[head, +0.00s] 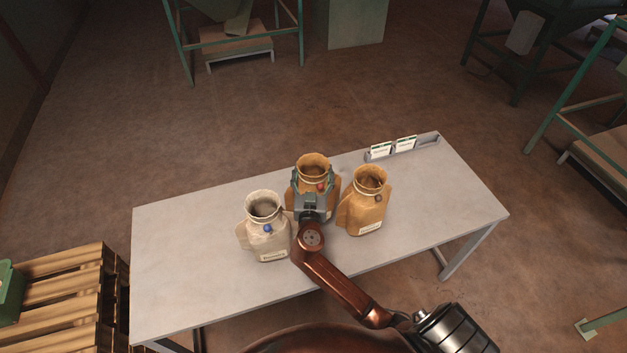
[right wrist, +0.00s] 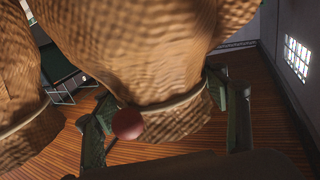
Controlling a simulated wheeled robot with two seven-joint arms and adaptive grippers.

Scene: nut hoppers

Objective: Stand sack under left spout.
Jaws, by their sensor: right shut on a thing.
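Three open-necked sacks stand upright on the grey table (head: 190,270). The pale sack (head: 268,243) with a blue seal is on the left, the middle tan sack (head: 313,165) has a red seal, and the right tan sack (head: 364,212) has a brown seal. A hopper spout (head: 238,22) shows at top left, above a low platform (head: 237,47).
A grey holder with white cards (head: 393,149) sits at the table's back right edge. Wooden pallets (head: 65,290) with a green box stand at the left. Another hopper frame (head: 510,60) is at upper right. Open floor lies beyond the table.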

